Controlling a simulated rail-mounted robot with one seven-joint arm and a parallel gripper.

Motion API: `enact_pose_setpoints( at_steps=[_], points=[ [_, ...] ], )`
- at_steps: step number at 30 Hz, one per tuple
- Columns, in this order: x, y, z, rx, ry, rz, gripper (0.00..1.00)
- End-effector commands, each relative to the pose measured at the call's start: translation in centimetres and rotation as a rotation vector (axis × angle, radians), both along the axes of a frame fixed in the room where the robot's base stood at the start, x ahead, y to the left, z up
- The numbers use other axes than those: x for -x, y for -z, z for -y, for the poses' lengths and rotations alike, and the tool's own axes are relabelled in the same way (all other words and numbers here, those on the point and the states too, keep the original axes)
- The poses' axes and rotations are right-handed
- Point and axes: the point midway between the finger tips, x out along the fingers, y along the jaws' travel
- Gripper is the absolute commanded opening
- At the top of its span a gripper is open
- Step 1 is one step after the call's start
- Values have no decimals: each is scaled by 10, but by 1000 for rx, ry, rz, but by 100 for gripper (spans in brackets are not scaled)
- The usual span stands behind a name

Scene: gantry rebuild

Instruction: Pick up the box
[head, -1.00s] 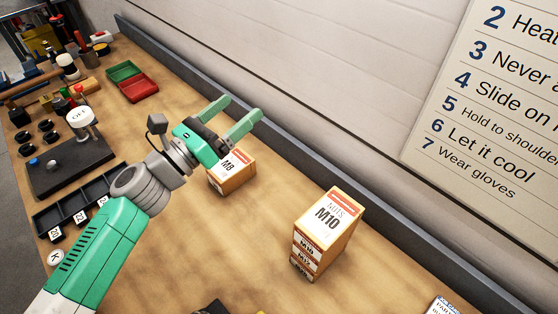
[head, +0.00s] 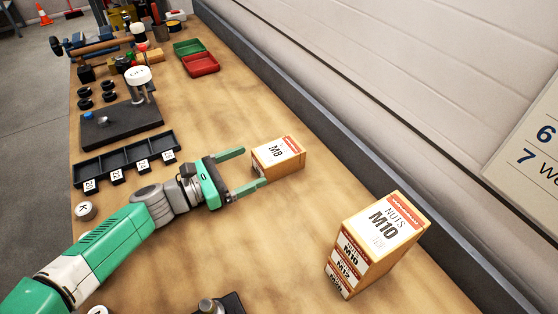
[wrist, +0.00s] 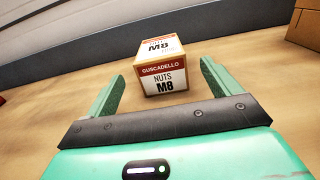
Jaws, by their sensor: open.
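A small cardboard box labelled "NUTS M8" (head: 278,154) with a red and white label sits upright on the wooden bench. My gripper (head: 254,167) is open, low over the bench, with its two green fingers pointing at the box. In the wrist view the M8 box (wrist: 163,68) lies straight ahead, centred between and just beyond the fingertips (wrist: 162,82). The box appears not to be held. A stack of boxes with "NUTS M10" on top (head: 375,238) stands to the right, apart from the M8 box.
Green (head: 188,47) and red (head: 200,65) trays lie at the back. A black divided tray (head: 125,160) and a dark plate with a white-topped post (head: 122,128) are at left. A grey ledge (head: 330,130) runs along the wall. Bare bench surrounds the M8 box.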

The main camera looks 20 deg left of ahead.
Motion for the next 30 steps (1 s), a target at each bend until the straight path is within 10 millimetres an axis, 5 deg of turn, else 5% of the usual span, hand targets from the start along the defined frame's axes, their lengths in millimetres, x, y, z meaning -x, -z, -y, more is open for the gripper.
enact_pose_setpoints(
  at_steps=[12,20,30],
  points=[
    [-45,2,38,-2,2,-1,89],
    [-48,-1,40,0,-1,0,89],
    [-48,-1,40,0,-1,0,26]
  ],
)
